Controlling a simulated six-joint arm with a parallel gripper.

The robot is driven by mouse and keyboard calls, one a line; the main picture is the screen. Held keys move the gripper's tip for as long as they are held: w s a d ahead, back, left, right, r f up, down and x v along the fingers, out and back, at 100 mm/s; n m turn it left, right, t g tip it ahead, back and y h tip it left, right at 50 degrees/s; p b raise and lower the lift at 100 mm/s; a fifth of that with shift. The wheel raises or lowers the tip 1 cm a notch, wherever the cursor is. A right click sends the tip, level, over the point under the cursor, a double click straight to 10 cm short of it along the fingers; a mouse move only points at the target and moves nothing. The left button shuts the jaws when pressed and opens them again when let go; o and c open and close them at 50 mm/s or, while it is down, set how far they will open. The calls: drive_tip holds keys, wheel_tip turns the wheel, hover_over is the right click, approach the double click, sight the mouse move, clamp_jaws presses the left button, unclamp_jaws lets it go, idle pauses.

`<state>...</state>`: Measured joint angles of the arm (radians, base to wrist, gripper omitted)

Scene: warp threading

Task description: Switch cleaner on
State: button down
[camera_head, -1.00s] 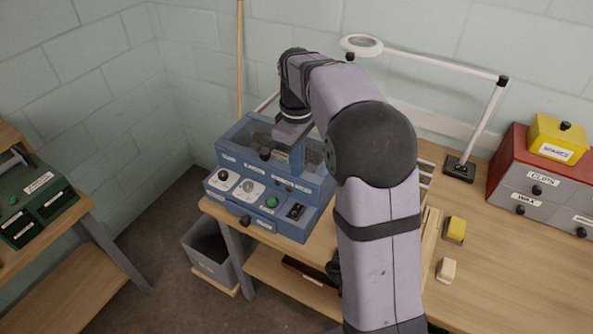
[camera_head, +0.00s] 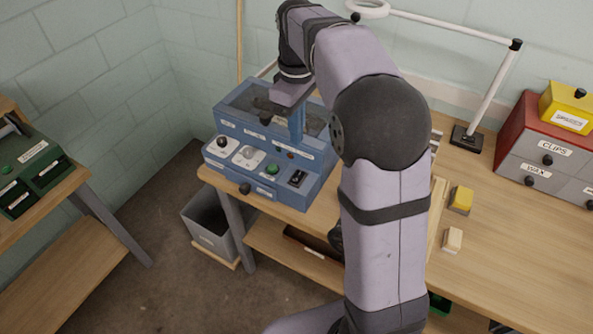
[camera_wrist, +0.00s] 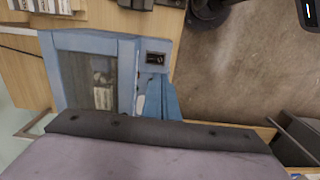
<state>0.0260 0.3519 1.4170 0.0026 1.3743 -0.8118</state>
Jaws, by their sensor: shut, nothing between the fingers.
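The cleaner is a blue machine with a windowed lid (camera_head: 235,100) and a sloping front panel. The panel carries a black knob (camera_head: 222,143), a white dial (camera_head: 246,155), a green button (camera_head: 272,169) and a black switch (camera_head: 297,178) at its right end. In the wrist view the blue frame (camera_wrist: 90,42) and black switch (camera_wrist: 154,58) show just beyond my fingers. My gripper (camera_head: 297,138) is shut and empty, its blue fingers pointing down over the machine, behind the switch in the head view. The fingers also show in the wrist view (camera_wrist: 158,85). Contact cannot be told.
A grey bin (camera_head: 208,224) stands on the floor below the bench. A yellow block (camera_head: 461,199) and a pale block (camera_head: 452,240) lie on the bench to the right, near the drawer unit (camera_head: 540,160). A white lamp stand (camera_head: 490,90) rises behind. A green machine (camera_head: 30,170) is far left.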

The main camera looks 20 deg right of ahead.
sight(297, 180)
wheel_tip(297, 180, down, 14)
drive_tip(key=p, duration=0.3)
drive_tip(key=shift+r, duration=0.1)
idle(0.4)
drive_tip(key=shift+s+a+f, duration=0.1)
drive_tip(key=shift+s+f, duration=0.1)
drive_tip(key=shift+f, duration=0.1)
drive_tip(key=shift+p, duration=0.3)
